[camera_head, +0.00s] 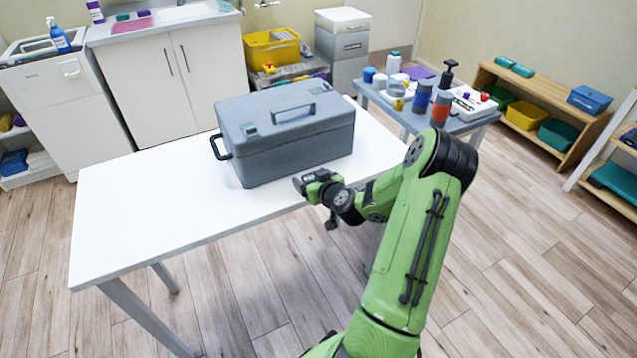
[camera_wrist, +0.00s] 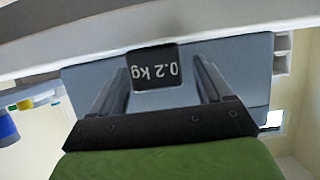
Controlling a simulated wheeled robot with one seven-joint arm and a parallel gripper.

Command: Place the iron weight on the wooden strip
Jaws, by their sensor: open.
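The iron weight (camera_wrist: 155,68) is a small dark block labelled "0.2 kg", with the label upside down in the wrist view. My gripper (camera_wrist: 160,62) is open, with one dark finger on each side of the weight. A gap shows between each finger and the block, so I see no grip on it. In the head view my gripper (camera_head: 303,183) is low over the front edge of the white table (camera_head: 150,215), just in front of the grey case. The weight cannot be made out there. I see no wooden strip in either view.
A large grey case (camera_head: 290,130) with handles stands on the table close behind my gripper. The left part of the table is bare. A side table (camera_head: 462,125) with bottles and small items stands at the back right. Open wooden floor lies to the right.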

